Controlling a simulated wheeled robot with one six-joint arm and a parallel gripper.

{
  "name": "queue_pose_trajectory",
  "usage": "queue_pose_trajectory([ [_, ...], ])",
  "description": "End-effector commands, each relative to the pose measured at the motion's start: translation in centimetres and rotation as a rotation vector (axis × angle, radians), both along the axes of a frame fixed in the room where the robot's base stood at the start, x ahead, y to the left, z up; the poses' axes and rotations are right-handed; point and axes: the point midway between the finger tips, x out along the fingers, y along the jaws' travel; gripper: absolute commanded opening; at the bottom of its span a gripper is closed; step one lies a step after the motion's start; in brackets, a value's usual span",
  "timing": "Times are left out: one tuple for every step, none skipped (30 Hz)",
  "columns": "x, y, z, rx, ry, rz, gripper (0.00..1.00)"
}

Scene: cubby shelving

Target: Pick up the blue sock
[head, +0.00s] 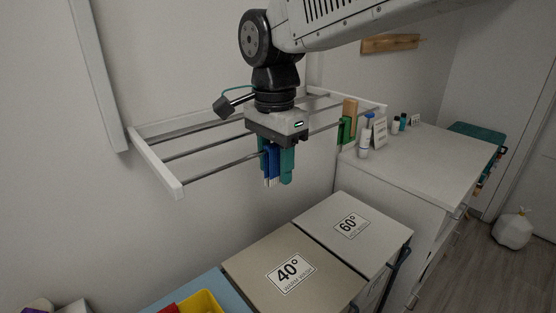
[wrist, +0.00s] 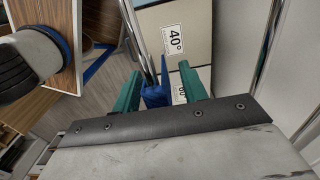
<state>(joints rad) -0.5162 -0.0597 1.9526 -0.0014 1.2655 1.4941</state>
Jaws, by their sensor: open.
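The blue sock (head: 270,163) hangs over a metal rail of the wall drying rack (head: 172,186), below my wrist in the head view. My gripper (head: 278,178) points down at it with its teal fingers open. In the wrist view the blue sock (wrist: 155,96) lies between the two teal fingers of my gripper (wrist: 160,72), with gaps on both sides. It looks nearer the left finger. In the head view the near teal finger and gripper body hide part of the sock.
Green (head: 345,131) and tan (head: 350,109) cloth pieces hang farther right on the rack. Below are hampers labelled 40° (head: 291,272) and 60° (head: 350,224). A white counter (head: 425,155) with bottles stands at right. A yellow bin (head: 202,303) is at the bottom.

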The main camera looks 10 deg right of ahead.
Motion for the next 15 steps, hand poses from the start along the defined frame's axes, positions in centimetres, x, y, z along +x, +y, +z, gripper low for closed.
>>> queue_pose_trajectory([
  [-0.02, 0.00, -0.35, 0.000, 0.000, 0.000, 0.43],
  [-0.02, 0.01, -0.47, 0.001, -0.001, 0.000, 0.43],
  [-0.02, 0.01, -0.57, 0.001, -0.001, 0.000, 0.43],
  [-0.03, 0.02, -0.59, 0.001, -0.001, 0.001, 0.43],
  [-0.02, 0.02, -0.59, 0.001, -0.001, 0.001, 0.43],
  [-0.02, 0.03, -0.57, 0.001, -0.002, 0.001, 0.43],
  [-0.02, 0.03, -0.57, 0.001, -0.002, 0.001, 0.43],
  [-0.02, 0.03, -0.56, 0.001, -0.002, 0.001, 0.43],
  [-0.03, 0.04, -0.56, 0.001, -0.002, 0.001, 0.40],
  [-0.03, 0.04, -0.55, 0.001, -0.002, 0.001, 0.32],
  [-0.03, 0.04, -0.55, 0.001, -0.001, 0.001, 0.23],
  [-0.03, 0.04, -0.55, 0.001, -0.001, 0.001, 0.12],
  [-0.03, 0.04, -0.54, 0.001, -0.001, 0.001, 0.04],
  [-0.03, 0.04, -0.54, 0.001, -0.002, 0.001, 0.00],
  [-0.03, 0.04, -0.54, 0.001, -0.002, 0.001, 0.00],
])
